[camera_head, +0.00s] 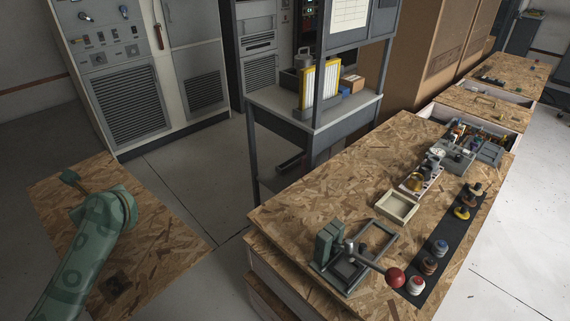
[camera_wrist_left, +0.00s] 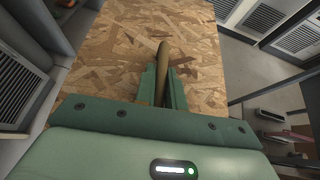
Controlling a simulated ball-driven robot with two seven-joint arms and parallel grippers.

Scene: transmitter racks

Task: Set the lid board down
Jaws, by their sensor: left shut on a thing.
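The lid board (camera_head: 160,235) is a flat, speckled chipboard panel at the lower left of the head view. It also fills the upper middle of the left wrist view (camera_wrist_left: 200,50). My left gripper (camera_wrist_left: 163,88) is shut on its brown, bar-like handle (camera_wrist_left: 163,55). In the head view my green left arm and hand cover part of the board, and the grip itself is mostly hidden. I cannot tell whether the board's underside touches anything. My right gripper is in neither view.
Grey cabinets (camera_head: 135,75) stand behind the board. Bare floor (camera_head: 195,155) lies between it and a metal rack desk (camera_head: 300,120). At right, a chipboard-topped bench (camera_head: 290,215) carries a lever press (camera_head: 345,260), a small tray (camera_head: 397,208) and several small parts.

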